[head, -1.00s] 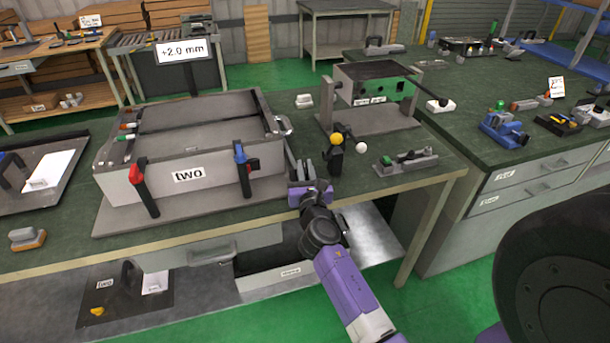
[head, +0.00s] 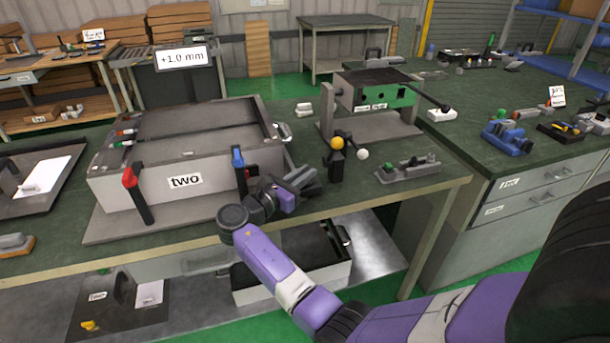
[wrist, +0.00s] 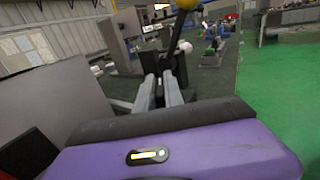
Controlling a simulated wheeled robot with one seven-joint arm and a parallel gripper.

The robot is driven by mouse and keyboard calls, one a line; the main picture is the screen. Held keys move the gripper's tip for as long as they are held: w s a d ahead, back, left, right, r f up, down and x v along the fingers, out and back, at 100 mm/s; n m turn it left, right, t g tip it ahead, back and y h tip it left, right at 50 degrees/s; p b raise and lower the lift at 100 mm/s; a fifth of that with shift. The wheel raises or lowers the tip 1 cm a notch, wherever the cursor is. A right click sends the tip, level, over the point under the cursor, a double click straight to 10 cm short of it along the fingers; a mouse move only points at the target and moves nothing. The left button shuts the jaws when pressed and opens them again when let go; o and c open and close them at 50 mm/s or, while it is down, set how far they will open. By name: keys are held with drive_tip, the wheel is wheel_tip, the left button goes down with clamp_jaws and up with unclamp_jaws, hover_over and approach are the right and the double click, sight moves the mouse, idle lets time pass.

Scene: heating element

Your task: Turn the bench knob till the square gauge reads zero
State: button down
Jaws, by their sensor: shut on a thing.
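The gauge sign (head: 182,58) behind the bench reads "+1.0 mm". My gripper (head: 308,178) is low over the bench, just right of the grey box marked "two" and left of a black post. Its fingers are close together and point to the right. In the wrist view, the gripper (wrist: 160,82) is shut on a small dark thing, taken as the bench knob, which is mostly hidden between the fingers. The black post (head: 336,167), with a yellow ball (head: 337,143) on top and a white ball (head: 362,154) beside it, stands just beyond the fingertips.
The grey box (head: 185,181) with red-handled and blue-handled clamps stands close left of my gripper. A green-faced fixture (head: 387,98) stands behind the post. A small grey fixture (head: 408,170) lies to the right.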

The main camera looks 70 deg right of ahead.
drive_tip(key=shift+m+g+y, duration=0.5)
drive_tip(key=shift+m+g, duration=0.3)
drive_tip(key=shift+g, duration=0.3)
drive_tip(key=shift+f+g, duration=0.1)
drive_tip(key=shift+g, duration=0.2)
drive_tip(key=c, duration=1.4)
unclamp_jaws()
drive_tip(key=shift+c, duration=0.2)
drive_tip(key=shift+s+t, duration=0.1)
drive_tip(key=shift+t, duration=0.3)
